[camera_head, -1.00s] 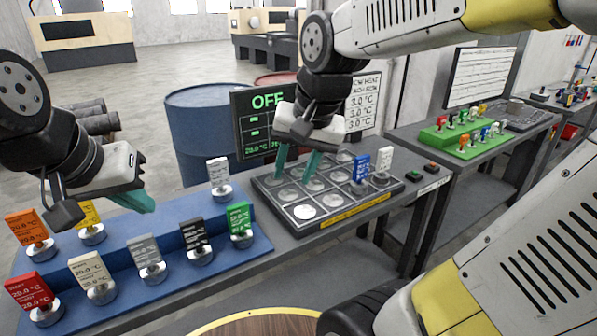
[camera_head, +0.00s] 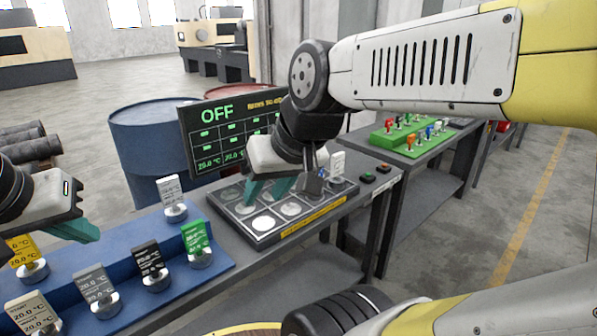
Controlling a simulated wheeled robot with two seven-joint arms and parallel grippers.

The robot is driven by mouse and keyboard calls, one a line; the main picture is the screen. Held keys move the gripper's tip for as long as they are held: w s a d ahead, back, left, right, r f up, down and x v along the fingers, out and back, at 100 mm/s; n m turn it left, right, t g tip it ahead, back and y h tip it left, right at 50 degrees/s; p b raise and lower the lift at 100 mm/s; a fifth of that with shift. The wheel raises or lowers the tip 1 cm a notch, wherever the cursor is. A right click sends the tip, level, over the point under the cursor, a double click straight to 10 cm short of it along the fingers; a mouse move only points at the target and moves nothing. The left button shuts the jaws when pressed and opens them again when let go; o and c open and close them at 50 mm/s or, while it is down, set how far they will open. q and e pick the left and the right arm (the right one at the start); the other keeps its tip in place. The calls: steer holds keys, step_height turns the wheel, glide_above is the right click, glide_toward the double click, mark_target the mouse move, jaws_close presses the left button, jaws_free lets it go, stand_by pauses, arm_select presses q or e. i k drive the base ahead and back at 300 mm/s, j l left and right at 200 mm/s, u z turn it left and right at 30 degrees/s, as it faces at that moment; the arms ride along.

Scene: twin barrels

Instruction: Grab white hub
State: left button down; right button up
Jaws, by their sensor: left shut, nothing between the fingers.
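One white hub (camera_head: 172,193), a white tag on a round metal base, stands upright at the back of the blue stepped rack (camera_head: 215,262). Another white-tagged hub (camera_head: 337,163) stands at the tray's far right, partly hidden behind my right gripper. My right gripper (camera_head: 266,190) is over the left part of the dark tray (camera_head: 262,240), its teal fingers apart with nothing visible between them. Whether its tips touch the tray cannot be told. My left gripper (camera_head: 82,231) is shut and empty above the rack's left part, left of the white hub on the rack.
Green (camera_head: 197,238), black (camera_head: 150,262), grey (camera_head: 97,286), cream (camera_head: 32,312) and yellow (camera_head: 25,255) hubs stand on the rack. A screen reading OFF (camera_head: 217,115) rises behind the tray. A blue barrel (camera_head: 150,140) is behind the table.

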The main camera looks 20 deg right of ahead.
mark_target(335, 181)
steer(key=i+l, duration=0.1)
steer(key=l, duration=0.3)
steer(key=i+l, duration=0.1)
steer(key=l, duration=0.35)
steer(key=i+l, duration=0.1)
steer(key=l, duration=0.3)
steer(key=i+l, duration=0.15)
steer(key=l, duration=0.25)
steer(key=k+z, duration=0.05)
